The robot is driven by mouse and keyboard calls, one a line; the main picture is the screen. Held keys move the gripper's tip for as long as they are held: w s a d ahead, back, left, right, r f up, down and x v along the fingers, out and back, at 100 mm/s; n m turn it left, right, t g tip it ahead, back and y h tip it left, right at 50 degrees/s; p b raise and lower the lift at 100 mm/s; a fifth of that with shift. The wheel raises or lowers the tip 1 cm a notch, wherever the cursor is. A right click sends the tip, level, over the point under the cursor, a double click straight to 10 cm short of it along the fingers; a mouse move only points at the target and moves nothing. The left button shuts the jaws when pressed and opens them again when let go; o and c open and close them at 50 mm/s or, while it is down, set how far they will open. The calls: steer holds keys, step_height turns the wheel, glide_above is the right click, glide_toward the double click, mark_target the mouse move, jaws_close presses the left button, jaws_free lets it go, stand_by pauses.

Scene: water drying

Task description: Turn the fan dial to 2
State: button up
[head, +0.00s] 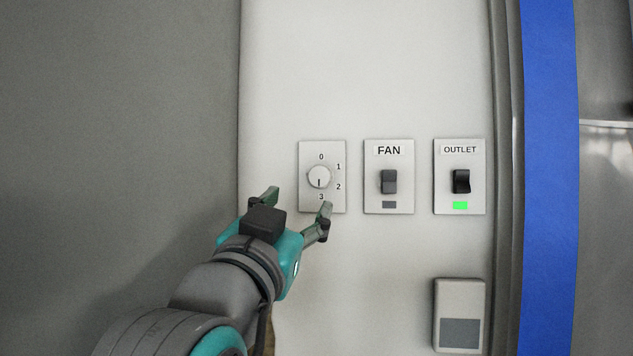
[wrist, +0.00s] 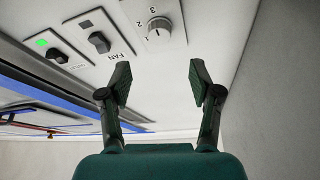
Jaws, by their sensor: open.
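The fan dial (head: 319,177) is a round white knob on a light plate marked 0, 1, 2 and 3. A dark line shows on the knob's lower half, pointing down roughly toward 3. The dial also shows at the top of the wrist view (wrist: 158,29), ahead of the fingers. My gripper (head: 298,202) is open and empty, below and a little left of the dial.
Right of the dial are the FAN switch (head: 389,182), with a dark indicator, and the OUTLET switch (head: 461,181), with a lit green one. A small box (head: 459,315) is on the white panel below. A blue strip (head: 550,170) runs down the right.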

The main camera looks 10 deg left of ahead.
mark_target(319, 177)
steer(key=x, duration=0.9)
steer(key=shift+w+r, duration=0.1)
steer(key=shift+w, duration=0.25)
steer(key=c, duration=1.1)
